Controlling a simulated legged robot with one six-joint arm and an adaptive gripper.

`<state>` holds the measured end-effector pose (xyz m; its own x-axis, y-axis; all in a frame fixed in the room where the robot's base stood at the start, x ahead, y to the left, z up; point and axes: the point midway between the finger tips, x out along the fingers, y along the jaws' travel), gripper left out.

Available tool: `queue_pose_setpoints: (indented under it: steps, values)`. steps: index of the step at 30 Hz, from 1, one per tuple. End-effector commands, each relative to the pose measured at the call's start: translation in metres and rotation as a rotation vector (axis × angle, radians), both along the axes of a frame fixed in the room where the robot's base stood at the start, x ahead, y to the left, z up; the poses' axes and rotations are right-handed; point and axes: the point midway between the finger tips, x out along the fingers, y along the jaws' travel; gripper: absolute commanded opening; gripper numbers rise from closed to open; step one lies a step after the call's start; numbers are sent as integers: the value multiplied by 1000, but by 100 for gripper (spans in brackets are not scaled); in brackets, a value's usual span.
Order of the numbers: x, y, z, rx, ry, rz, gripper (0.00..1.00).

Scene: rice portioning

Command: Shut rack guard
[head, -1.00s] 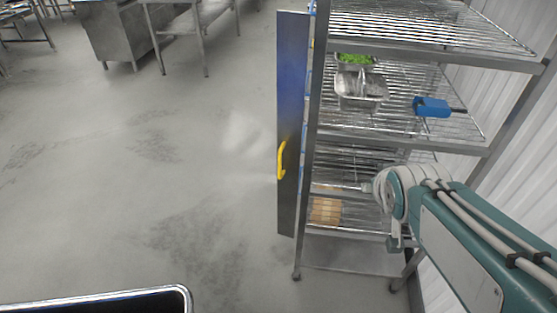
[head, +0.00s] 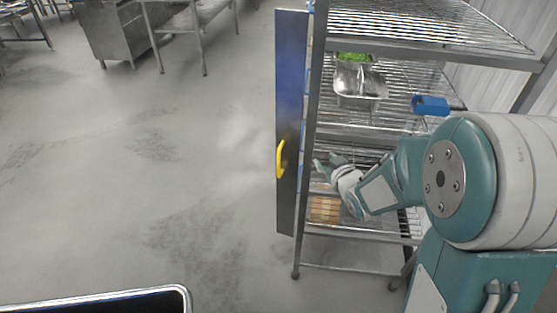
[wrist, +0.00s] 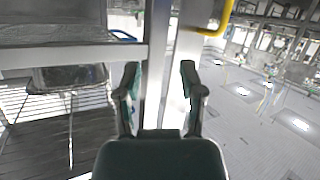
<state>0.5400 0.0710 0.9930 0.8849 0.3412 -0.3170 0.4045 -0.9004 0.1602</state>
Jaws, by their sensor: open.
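The rack guard (head: 290,95) is a tall blue-grey panel standing swung out at the left side of the rack, with its face seen nearly edge-on. Its yellow handle (head: 281,159) is on the panel's lower half; a yellow bar, likely the same handle, shows at the top of the wrist view (wrist: 222,18). My gripper (head: 326,167) is open and empty at the rack's front, right of the handle and apart from it. In the wrist view my two fingers (wrist: 160,85) are spread, with a grey upright behind them.
The wire rack (head: 345,133) holds metal pans (head: 358,88) with green food, a blue item (head: 430,105) and a wooden item (head: 324,208) on lower shelves. My arm is close to the shelf edges. The floor (head: 150,180) left of the guard is clear. Steel tables stand far back.

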Motion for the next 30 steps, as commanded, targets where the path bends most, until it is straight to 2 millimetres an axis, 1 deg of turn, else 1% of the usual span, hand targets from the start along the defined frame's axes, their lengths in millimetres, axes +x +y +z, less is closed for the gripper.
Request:
queue_pose_setpoints:
  steps: [1,7,12,15,20,23,26,30]
  values:
    - [2,6,-11,18,-11,28,51]
    - [5,30,-38,112,-85,138,51]
    - [-1,47,-61,208,-140,225,51]
    - [-6,54,-70,260,-165,264,51]
    - [-11,59,-76,305,-189,294,51]
    - [-9,62,-76,311,-194,299,51]
    - [-1,69,-76,310,-195,301,51]
    - [18,86,-76,309,-194,302,51]
